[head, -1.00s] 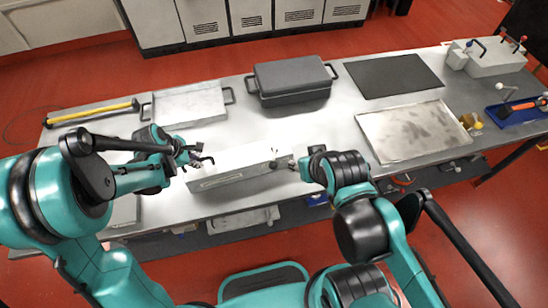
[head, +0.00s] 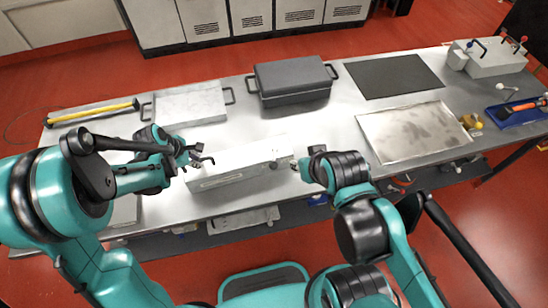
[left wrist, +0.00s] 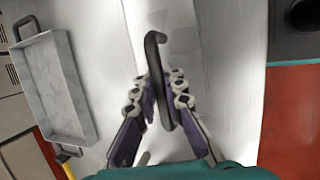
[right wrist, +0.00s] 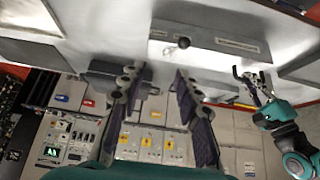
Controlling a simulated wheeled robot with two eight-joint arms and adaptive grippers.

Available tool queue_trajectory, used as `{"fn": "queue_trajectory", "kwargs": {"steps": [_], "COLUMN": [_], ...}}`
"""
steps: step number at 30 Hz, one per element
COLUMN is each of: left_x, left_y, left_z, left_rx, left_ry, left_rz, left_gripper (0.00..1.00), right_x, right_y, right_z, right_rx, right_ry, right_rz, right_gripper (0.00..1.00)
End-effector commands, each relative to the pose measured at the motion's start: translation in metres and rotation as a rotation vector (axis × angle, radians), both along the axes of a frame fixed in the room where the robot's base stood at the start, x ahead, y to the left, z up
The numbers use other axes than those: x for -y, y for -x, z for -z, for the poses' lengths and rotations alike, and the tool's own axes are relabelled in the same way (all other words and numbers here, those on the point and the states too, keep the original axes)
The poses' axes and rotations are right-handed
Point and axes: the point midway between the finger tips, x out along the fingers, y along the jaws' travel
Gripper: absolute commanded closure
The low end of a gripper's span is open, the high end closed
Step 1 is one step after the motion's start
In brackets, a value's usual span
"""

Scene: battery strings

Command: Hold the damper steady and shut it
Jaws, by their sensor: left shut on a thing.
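The damper, a long pale grey box (head: 235,165), sits near the front edge of the table. Its dark hooked handle (left wrist: 156,60) stands at its left end. My left gripper (head: 192,158) is at that end. In the left wrist view its fingers (left wrist: 160,88) close around the handle. A small dark knob (right wrist: 183,43) sticks out of the box's face in the right wrist view. My right gripper (head: 300,167) is just off the right end of the box. Its fingers (right wrist: 153,75) are spread and empty, with the knob beyond the fingertips.
A pale tray (head: 190,105) and a dark lidded case (head: 291,82) stand behind the box. A black mat (head: 393,76) and a stained metal tray (head: 410,132) lie to the right. A yellow-and-black bar (head: 92,112) lies at the far left. Bare tabletop surrounds the box.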

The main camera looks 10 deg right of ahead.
Motion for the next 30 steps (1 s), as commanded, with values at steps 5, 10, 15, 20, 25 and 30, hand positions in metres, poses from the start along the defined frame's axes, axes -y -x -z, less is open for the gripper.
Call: {"fn": "queue_trajectory", "kwargs": {"steps": [5,10,15,20,25,30], "left_x": [-0.001,-0.001,-0.001,-0.001,-0.001,0.0], "left_y": [0.003,0.003,0.003,0.003,0.003,0.003], "left_z": [0.002,0.002,0.002,0.002,0.002,0.002], "left_rx": [-0.007,-0.007,-0.007,-0.007,-0.007,-0.007], "left_ry": [-0.004,-0.003,-0.003,-0.002,-0.002,-0.002], "left_rz": [0.002,0.002,0.002,0.002,0.002,0.002], "left_gripper": [1.0,1.0,1.0,1.0,1.0,1.0], "right_x": [-0.004,-0.017,-0.036,-0.053,-0.068,-0.077], "right_y": [-0.008,-0.03,-0.061,-0.089,-0.111,-0.122], "right_z": [-0.001,-0.004,0.001,0.013,0.028,0.037], "right_rx": [-0.026,-0.099,-0.174,-0.221,-0.241,-0.243], "right_ry": [0.016,0.063,0.105,0.128,0.137,0.139], "right_rz": [-0.054,-0.224,-0.462,-0.693,-0.897,-1.012], "right_gripper": [1.0,1.0,1.0,1.0,1.0,1.0]}}
